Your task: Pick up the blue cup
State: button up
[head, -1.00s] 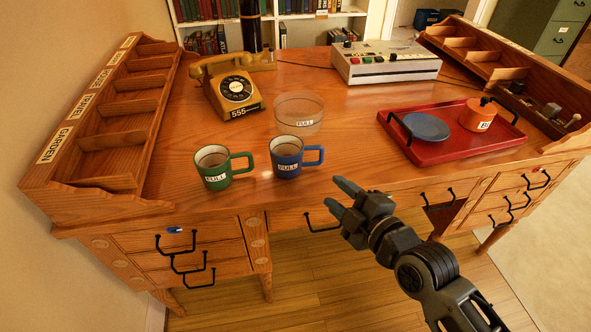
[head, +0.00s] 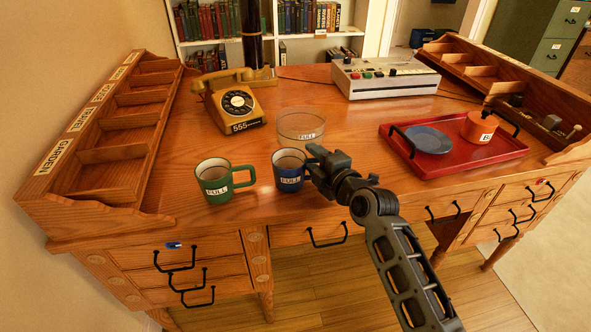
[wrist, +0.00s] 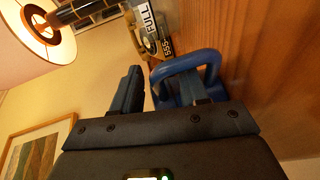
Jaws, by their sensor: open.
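The blue cup (head: 288,180) stands upright on the wooden desk near its front edge, with a "FULL" label on its side. My gripper (head: 314,158) is at the cup's right side, by its handle, and hides much of the handle. In the wrist view, the cup's handle (wrist: 186,62) arches up in front of my gripper (wrist: 165,88). The jaws are open, with one finger left of the handle and the other near or behind it. I cannot tell whether a finger touches the cup.
A green cup (head: 214,187) stands just left of the blue one, and a clear bowl (head: 300,122) behind it. A yellow telephone (head: 236,105) is farther back. A red tray (head: 470,160) with a blue plate (head: 428,138) and orange pot (head: 478,127) lies to the right.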

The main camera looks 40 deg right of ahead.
jog(key=shift+w+d+f, duration=0.1)
jog(key=shift+w+d, duration=0.1)
jog(key=shift+w, duration=0.4)
jog(key=shift+c, duration=0.3)
grip_shut()
